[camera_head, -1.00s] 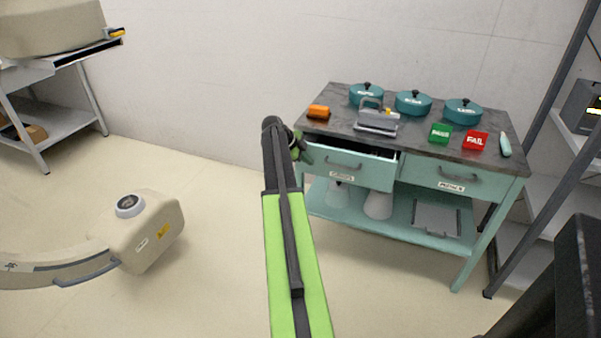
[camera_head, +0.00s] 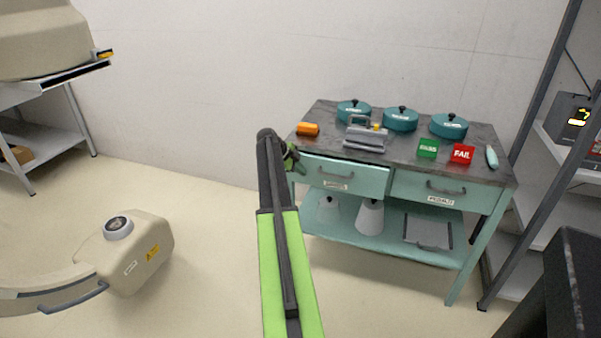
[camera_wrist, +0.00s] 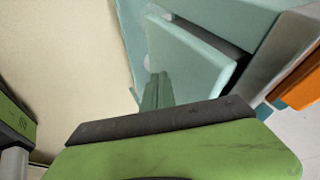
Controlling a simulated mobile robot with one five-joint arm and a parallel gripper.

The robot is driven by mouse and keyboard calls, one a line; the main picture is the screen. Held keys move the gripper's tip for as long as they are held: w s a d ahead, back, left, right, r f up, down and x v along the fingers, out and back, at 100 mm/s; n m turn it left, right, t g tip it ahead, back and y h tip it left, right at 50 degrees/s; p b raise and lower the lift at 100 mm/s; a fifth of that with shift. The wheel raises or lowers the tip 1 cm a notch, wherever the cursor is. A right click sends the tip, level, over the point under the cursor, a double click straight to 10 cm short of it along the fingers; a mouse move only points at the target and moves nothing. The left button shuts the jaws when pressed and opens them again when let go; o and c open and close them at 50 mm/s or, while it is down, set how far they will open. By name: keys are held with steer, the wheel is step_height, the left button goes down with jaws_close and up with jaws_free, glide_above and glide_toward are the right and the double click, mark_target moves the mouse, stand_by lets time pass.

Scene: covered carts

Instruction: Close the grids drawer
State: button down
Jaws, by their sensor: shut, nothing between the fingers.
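The left drawer (camera_head: 360,181) of the teal cart has a grey handle and a small label too blurred to read; I take it as the grids drawer. Its front stands slightly proud of the cart. In the wrist view the drawer front (camera_wrist: 190,60) shows a dark gap behind its top edge. My gripper (camera_head: 292,159) is at the left end of the drawer front, partly hidden by my arm. In the wrist view its closed fingers (camera_wrist: 157,92) are empty and reach to the drawer front's face; I cannot tell if they touch.
The right drawer (camera_head: 450,191) looks shut. A shelf rack stands right. A beige machine (camera_head: 135,250) stands on the floor at left.

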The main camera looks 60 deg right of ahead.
steer(key=w+a+r+p, duration=0.2)
steer(key=a+r+p, duration=0.6)
steer(key=a, duration=0.1)
